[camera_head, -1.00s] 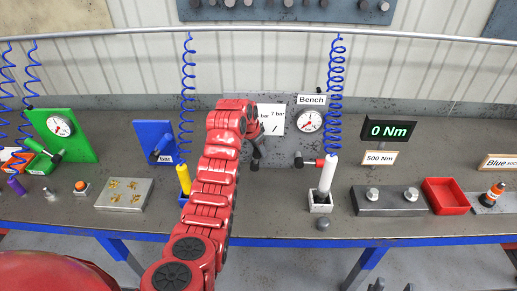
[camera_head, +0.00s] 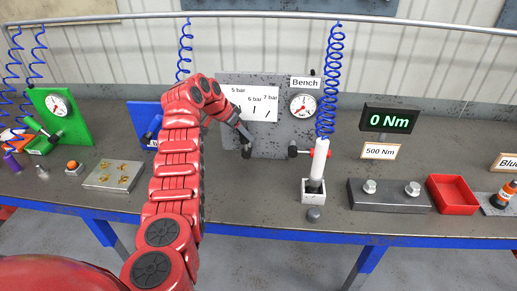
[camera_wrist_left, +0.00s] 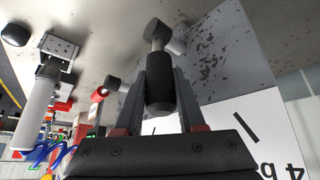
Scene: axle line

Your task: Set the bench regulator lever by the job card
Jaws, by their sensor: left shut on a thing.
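My left gripper (camera_head: 243,142) is at the lower left of this panel. In the left wrist view, its fingers stand either side of the black lever handle (camera_wrist_left: 160,82) and are shut on it. The lever end (camera_head: 246,153) shows just below the fingers. I cannot make out a job card. My right gripper is out of view.
Right of the panel stand a white-handled tool in a holder (camera_head: 315,186), a 0 Nm display (camera_head: 388,120), a grey block with bolts (camera_head: 388,196) and a red tray (camera_head: 452,194). At left are a green panel (camera_head: 75,120) and a metal plate (camera_head: 112,175).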

